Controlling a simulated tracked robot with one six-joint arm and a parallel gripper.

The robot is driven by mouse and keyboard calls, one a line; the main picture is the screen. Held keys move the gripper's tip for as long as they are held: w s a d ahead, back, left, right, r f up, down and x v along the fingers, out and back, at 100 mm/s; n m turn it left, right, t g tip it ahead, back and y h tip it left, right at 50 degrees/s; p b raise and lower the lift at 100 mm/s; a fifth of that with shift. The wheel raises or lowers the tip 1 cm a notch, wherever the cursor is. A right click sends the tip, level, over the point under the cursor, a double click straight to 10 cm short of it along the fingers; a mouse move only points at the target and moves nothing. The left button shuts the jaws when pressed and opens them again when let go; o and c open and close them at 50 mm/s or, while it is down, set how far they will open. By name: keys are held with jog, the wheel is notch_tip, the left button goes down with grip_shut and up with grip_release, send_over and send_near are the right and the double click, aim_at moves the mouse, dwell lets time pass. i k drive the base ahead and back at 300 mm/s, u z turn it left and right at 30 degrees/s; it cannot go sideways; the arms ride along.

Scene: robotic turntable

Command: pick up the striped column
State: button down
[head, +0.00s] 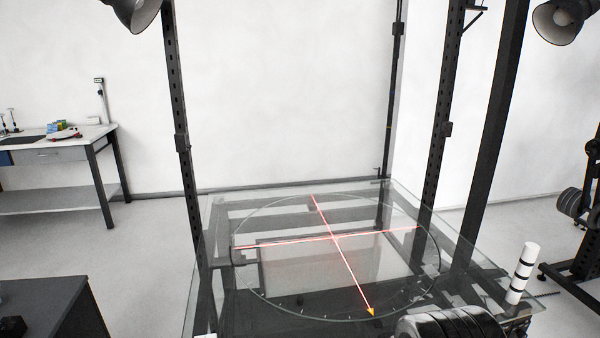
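The striped column (522,274) is a slim white cylinder with black bands. It shows at the right of the head view, upright with a slight lean in the picture. It stands at the near right corner of the glass-topped turntable table (212,225). Nothing is touching its upper part; its foot is close to dark parts at the table's edge, and I cannot tell exactly what it rests on. My gripper is not in view.
Red crossed lines and a yellow arrow tip (371,312) mark the round glass plate, which looks empty. Dark rounded discs (452,325) sit at the bottom edge, left of the column. Dark uprights (183,150) frame the table. A weight rack (575,270) stands far right.

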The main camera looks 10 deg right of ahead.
aim_at(526, 261)
jog(key=z, duration=1.45)
